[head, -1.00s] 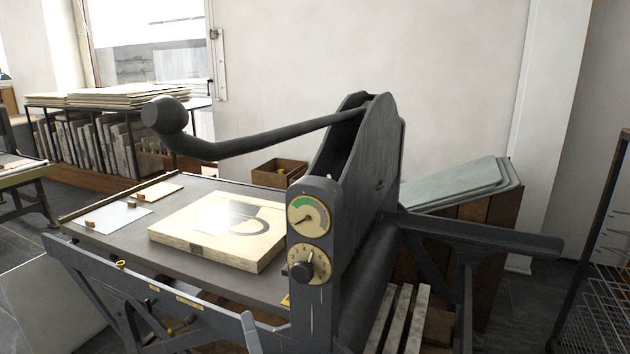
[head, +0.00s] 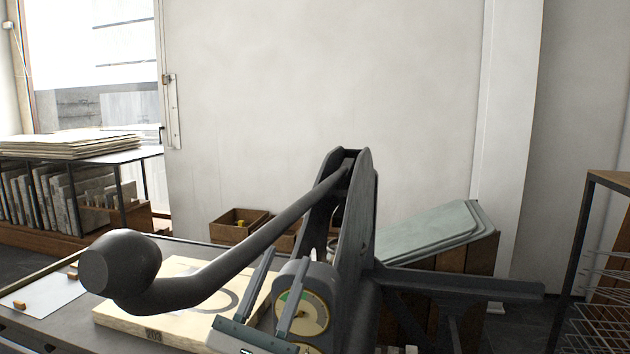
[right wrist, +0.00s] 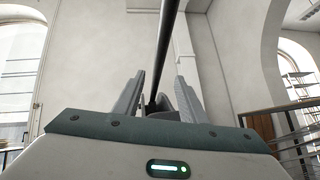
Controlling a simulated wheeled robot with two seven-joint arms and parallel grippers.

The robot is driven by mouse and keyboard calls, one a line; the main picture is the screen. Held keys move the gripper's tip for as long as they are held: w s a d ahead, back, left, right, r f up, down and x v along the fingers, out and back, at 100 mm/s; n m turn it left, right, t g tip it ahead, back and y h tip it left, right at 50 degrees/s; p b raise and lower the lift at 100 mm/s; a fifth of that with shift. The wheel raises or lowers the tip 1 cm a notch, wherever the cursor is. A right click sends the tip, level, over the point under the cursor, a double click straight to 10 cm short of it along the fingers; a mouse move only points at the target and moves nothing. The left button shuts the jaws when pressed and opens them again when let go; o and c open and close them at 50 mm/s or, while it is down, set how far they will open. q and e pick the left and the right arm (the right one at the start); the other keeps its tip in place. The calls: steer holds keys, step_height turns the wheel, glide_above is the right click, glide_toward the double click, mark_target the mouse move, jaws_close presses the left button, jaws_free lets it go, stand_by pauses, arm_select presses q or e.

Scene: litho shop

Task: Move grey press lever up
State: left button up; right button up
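The grey press lever (head: 232,258) is a dark bar with a thick round knob at its left end, which hangs low toward the front. Its other end meets the tall press frame (head: 350,215). My right gripper (head: 286,257) is open, pointing up, with its fingertips just below the middle of the bar. In the right wrist view, the lever (right wrist: 166,45) runs down the picture between the two spread fingers of the gripper (right wrist: 159,76). I cannot tell whether they touch it. My left gripper is out of view.
A pale stone block (head: 175,285) lies on the press bed below the lever. A round dial (head: 313,315) is partly behind my right gripper. Wooden boxes (head: 238,226) stand behind the press. A wire rack (head: 600,250) is at right. The wall above the lever is clear.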

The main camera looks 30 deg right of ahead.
mark_target(313, 192)
steer(key=shift+w, duration=0.15)
